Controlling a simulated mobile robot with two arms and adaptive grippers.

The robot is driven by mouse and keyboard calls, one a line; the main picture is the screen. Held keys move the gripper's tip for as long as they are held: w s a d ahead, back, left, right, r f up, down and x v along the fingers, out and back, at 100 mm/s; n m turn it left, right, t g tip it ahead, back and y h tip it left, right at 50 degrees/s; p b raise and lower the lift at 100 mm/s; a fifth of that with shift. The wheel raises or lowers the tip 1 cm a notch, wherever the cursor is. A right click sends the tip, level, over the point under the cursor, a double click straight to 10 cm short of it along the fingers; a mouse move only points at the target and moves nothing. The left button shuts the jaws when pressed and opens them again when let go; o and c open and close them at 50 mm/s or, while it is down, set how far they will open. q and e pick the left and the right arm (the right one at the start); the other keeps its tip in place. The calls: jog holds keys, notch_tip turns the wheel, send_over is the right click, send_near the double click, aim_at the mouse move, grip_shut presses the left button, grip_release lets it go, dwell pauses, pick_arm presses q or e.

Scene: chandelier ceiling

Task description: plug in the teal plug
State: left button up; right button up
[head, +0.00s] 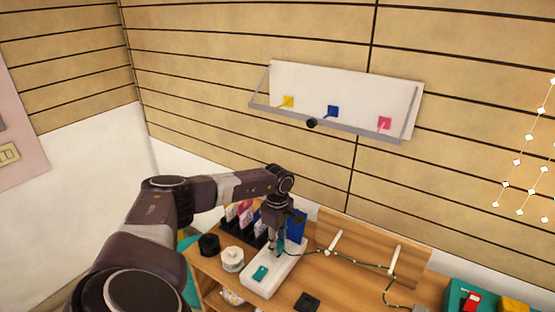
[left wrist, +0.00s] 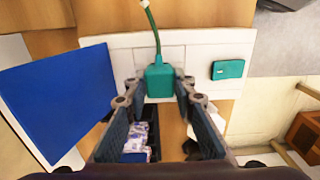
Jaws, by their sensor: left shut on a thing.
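The teal plug (left wrist: 160,80) sits between the fingertips of my left gripper (left wrist: 160,92), which is shut on it. A green cable (left wrist: 154,30) runs from its far end. In the head view my left gripper (head: 277,244) points down over the far part of a white strip (head: 266,290), with a little teal showing at its tips. The strip also shows behind the plug in the left wrist view (left wrist: 200,60). I cannot tell whether the plug touches the strip. My right gripper is not in view.
The strip lies on a wooden bench (head: 345,285). A blue panel (head: 296,225) stands close behind my gripper. A black round thing (head: 209,244) and a white round one (head: 232,259) stand left of the strip. The cable passes a pegged wooden board (head: 370,246) to the right.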

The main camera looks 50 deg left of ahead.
pick_arm(q)
jog(key=shift+f, duration=0.3)
dwell(0.5)
jog(key=shift+f+b, duration=0.35)
jog(key=shift+b, duration=0.2)
jog(key=o, duration=1.1)
jog(key=o, duration=0.4)
